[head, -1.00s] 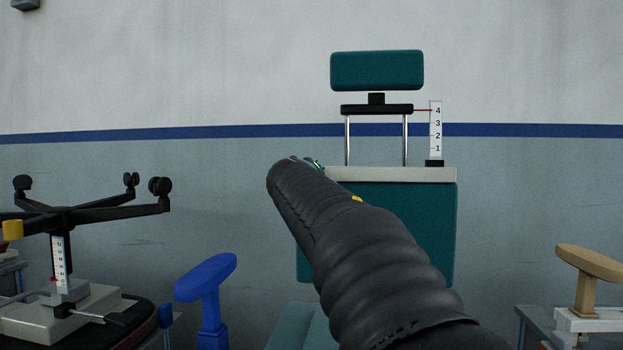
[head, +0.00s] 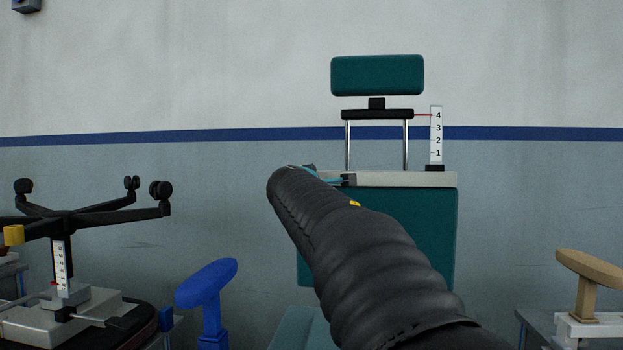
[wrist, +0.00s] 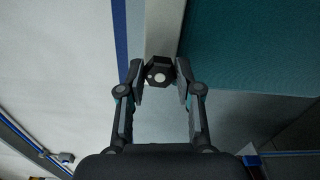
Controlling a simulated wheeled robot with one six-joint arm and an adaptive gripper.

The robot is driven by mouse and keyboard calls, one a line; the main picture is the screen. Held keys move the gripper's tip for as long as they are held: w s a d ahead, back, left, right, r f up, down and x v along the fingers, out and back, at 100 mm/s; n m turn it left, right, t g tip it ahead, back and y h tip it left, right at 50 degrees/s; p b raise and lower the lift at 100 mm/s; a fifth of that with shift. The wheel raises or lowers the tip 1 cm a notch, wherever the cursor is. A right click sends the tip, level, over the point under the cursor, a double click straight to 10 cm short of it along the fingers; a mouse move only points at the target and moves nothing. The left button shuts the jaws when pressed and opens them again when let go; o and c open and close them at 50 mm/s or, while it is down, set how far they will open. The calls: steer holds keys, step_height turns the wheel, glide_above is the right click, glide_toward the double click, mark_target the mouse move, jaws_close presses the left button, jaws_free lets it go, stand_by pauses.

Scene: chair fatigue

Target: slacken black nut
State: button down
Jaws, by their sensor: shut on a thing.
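The black nut (wrist: 160,73) shows in the wrist view as a dark faceted knob with a pale round centre. It sits against the end of a light grey bar. My gripper (wrist: 160,78) has a finger on each side of the nut and is shut on it. In the head view my gripper (head: 330,178) shows only in part, at the left end of the grey bar (head: 420,179) of the teal chair back.
The teal headrest (head: 377,75) stands on two posts, its red pointer near 4 on the white scale (head: 436,134). An upturned black chair base (head: 75,217) is at left. A blue armrest (head: 208,284) and a tan armrest (head: 588,265) stand lower down.

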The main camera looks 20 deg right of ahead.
steer(key=n+p, duration=0.3)
steer(key=n, duration=0.9)
steer(key=shift+f+n, duration=0.1)
steer(key=shift+n, duration=0.2)
stand_by(0.4)
steer(key=c, duration=0.8)
jaws_free()
steer(key=shift+s, duration=0.1)
steer(key=v, duration=1.2)
steer(key=shift+d, duration=0.1)
